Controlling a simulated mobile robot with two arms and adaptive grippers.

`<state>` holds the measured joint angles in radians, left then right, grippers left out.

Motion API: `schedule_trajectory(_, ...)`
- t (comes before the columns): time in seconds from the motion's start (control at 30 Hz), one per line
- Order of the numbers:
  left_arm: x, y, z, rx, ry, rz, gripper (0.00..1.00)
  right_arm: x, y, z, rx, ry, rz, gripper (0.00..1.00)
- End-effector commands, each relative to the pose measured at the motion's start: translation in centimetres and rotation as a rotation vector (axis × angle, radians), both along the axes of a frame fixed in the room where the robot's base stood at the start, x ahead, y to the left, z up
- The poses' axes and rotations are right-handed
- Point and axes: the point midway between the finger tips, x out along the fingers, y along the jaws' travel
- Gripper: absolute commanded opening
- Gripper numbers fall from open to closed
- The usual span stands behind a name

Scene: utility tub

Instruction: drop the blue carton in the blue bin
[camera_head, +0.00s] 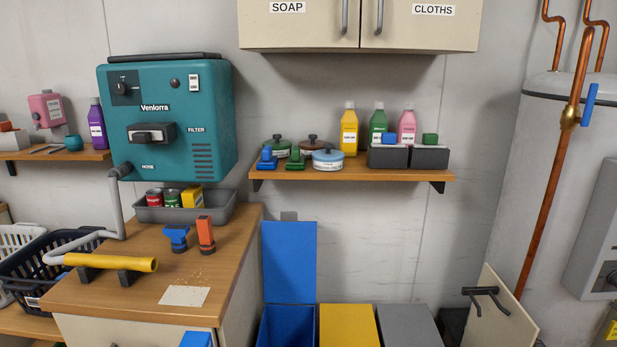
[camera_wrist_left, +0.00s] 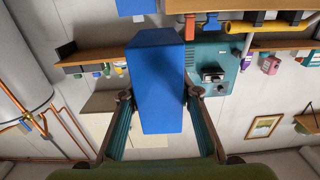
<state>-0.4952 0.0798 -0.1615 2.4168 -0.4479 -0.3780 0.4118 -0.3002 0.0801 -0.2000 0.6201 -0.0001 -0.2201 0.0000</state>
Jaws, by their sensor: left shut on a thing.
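The blue carton (camera_wrist_left: 155,85) is held between the two fingers of my left gripper (camera_wrist_left: 160,94) in the left wrist view, which is upside down. The gripper is shut on its sides. In the head view, a blue block at the bottom edge, in front of the counter, looks like the top of this carton (camera_head: 197,339); the left gripper is out of that view. The blue bin (camera_head: 287,326) stands right of the counter, its blue lid (camera_head: 289,262) raised against the wall. The carton is left of the bin's opening. The bin's lower part is cut off. My right gripper is not in view.
A yellow bin (camera_head: 348,325) and a grey bin (camera_head: 409,326), both with lids down, stand right of the blue one. The wooden counter (camera_head: 130,295) borders it on the left. A shelf (camera_head: 350,174) with bottles and pots hangs above. An open cabinet door (camera_head: 497,310) stands at right.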

Motion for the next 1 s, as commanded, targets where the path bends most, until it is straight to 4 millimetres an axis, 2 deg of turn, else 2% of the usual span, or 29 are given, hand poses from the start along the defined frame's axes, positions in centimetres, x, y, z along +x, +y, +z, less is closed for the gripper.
schedule_trajectory(0.1,-1.2,0.0,-0.5,-0.003,0.003,0.015,0.12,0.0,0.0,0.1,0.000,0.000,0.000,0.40)
schedule_trajectory(0.2,-1.6,0.0,-0.6,0.000,0.000,0.020,0.12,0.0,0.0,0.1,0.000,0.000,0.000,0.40)
schedule_trajectory(0.57,-1.8,0.0,-0.8,-0.002,0.001,0.020,0.12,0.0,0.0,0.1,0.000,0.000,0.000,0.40)
schedule_trajectory(0.67,-2.9,-0.1,-1.4,-0.005,0.005,0.019,0.12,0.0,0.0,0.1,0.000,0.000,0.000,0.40)
schedule_trajectory(1.0,-8.6,0.0,-3.5,-0.006,0.005,0.020,0.12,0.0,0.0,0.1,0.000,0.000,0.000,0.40)
